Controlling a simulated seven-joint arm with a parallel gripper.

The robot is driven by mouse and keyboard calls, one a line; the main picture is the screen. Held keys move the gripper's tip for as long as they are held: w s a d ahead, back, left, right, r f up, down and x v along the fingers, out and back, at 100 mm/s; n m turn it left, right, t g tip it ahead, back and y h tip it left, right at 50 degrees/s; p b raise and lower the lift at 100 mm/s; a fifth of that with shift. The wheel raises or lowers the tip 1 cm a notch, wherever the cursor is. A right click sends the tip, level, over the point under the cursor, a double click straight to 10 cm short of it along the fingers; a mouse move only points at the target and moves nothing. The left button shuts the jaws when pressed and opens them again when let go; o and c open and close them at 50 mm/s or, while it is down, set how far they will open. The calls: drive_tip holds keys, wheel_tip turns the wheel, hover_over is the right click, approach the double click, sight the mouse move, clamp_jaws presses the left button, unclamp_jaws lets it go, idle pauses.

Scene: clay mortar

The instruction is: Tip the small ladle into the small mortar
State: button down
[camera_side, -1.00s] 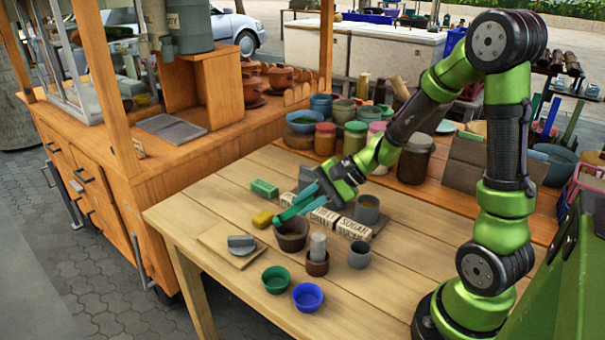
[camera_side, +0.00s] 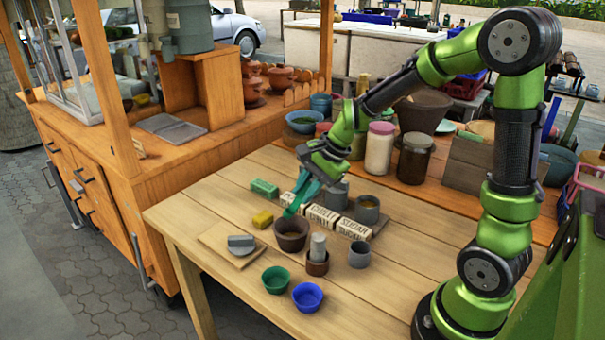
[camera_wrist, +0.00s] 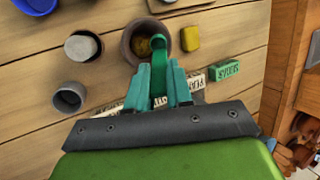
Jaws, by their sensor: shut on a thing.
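The small mortar (camera_side: 291,241) is a dark brown clay bowl standing upright on the wooden table. In the wrist view the mortar (camera_wrist: 130,48) shows yellow-brown stuff inside. My gripper (camera_side: 302,194) has teal fingers and is shut on the handle of the green small ladle (camera_side: 290,211), above and behind the mortar. In the wrist view the ladle (camera_wrist: 161,40) stretches from between the fingers (camera_wrist: 165,82), with its bowl end over the mortar's rim on the yellow block's side. Whether the ladle touches the rim or holds anything cannot be told.
Close by stand a clay cup with a pale cylinder (camera_side: 317,264), a grey cup (camera_side: 359,256) and a yellow block (camera_side: 262,219). Lettered blocks (camera_side: 320,217) lie behind. Green (camera_side: 275,281) and blue (camera_side: 308,297) bowls stand in front.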

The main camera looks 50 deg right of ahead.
drive_tip(key=w+r+g+h, duration=0.1)
drive_tip(key=g, duration=0.1)
drive_tip(key=w+a+r+g+h, duration=0.1)
drive_tip(key=r+g, duration=0.1)
drive_tip(key=shift+w+a+r, duration=0.1)
drive_tip(key=shift+w+a, duration=0.1)
drive_tip(key=shift+r+g+h, duration=0.15)
drive_tip(key=shift+g+h, duration=0.15)
drive_tip(key=shift+g, duration=0.1)
